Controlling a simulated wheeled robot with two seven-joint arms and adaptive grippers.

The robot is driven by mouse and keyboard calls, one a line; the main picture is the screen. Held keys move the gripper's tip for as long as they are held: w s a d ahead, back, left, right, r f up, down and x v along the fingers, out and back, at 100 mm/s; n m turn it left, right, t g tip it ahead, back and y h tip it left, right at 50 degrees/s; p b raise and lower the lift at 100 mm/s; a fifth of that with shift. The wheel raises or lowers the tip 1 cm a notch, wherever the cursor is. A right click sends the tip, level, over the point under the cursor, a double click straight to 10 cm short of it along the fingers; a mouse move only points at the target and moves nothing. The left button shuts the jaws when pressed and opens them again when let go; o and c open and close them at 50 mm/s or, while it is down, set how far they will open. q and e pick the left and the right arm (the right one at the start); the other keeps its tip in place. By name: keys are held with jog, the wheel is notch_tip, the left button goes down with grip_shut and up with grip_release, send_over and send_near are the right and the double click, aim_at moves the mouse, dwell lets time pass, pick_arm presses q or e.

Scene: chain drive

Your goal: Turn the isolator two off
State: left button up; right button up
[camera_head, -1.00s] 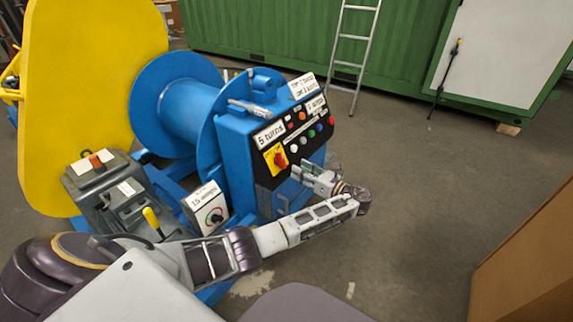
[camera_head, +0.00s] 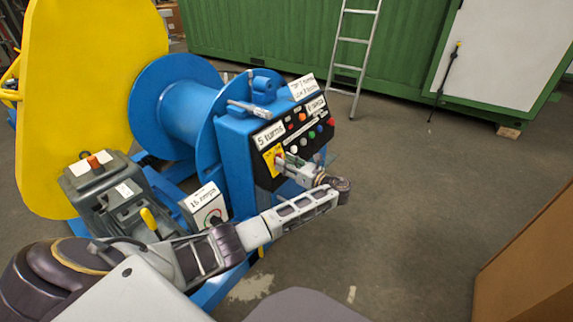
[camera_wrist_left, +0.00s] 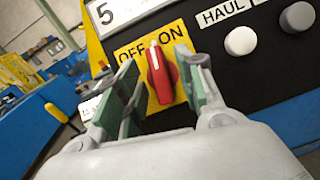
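The isolator is a red rotary knob (camera_wrist_left: 161,75) on a yellow plate (camera_wrist_left: 138,50) marked OFF on the left and ON on the right. The knob stands nearly upright in the left wrist view, its white-marked top leaning slightly left, between the two words. My left gripper (camera_wrist_left: 164,88) is open, with one green-padded finger on each side of the knob. I cannot tell whether the pads touch it. In the head view my left gripper (camera_head: 283,164) is at the yellow plate (camera_head: 271,156) and hides most of the knob. My right gripper is not in view.
The black panel (camera_head: 262,175) on the blue winch also carries several buttons, including a white one (camera_wrist_left: 240,40) and a grey one (camera_wrist_left: 298,17) right of the knob. A small dial box (camera_head: 207,208) stands below left. A brown box (camera_head: 530,265) is at right; the floor between is clear.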

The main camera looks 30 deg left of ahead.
pick_arm(q)
grip_shut()
